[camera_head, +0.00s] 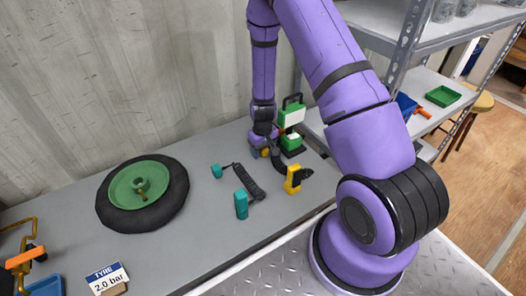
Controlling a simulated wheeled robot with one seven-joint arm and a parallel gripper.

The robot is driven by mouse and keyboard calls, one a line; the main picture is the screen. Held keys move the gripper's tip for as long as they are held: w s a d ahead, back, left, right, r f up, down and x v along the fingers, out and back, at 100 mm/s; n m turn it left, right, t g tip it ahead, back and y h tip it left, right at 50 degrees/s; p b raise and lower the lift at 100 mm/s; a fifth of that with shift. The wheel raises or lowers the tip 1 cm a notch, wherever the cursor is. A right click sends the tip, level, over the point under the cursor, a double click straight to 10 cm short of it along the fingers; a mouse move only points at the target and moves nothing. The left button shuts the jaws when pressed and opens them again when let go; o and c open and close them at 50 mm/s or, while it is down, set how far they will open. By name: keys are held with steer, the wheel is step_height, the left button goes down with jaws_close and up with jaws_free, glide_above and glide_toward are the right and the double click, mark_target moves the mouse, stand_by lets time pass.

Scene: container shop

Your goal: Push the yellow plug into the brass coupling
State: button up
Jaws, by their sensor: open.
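A yellow piece (292,180), which looks like the yellow plug, stands on the grey bench near its front edge, with a dark part at its right side. My gripper (264,151) is low over the back of the bench, behind and left of the yellow piece and apart from it. It is open; its fingertips are small and partly hidden. A small brass-coloured spot shows at the gripper's end; I cannot tell whether it is the brass coupling. A green wheel (124,190) with a black tyre lies flat on the bench, with a small brass fitting (141,186) at its hub.
A green and white device (291,117) with a black handle stands right of my gripper. Teal pieces (241,205) with a black coiled cord (248,182) lie left of the yellow piece. A tyre-pressure sign (107,278), blue tray and brass pipe (22,232) are at left. Shelves stand at right.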

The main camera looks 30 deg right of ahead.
steer(key=shift+f, duration=0.25)
steer(key=c, duration=1)
steer(key=shift+o, duration=0.2)
steer(key=shift+r, duration=0.1)
step_height(320, 180, up, 18)
stand_by(0.5)
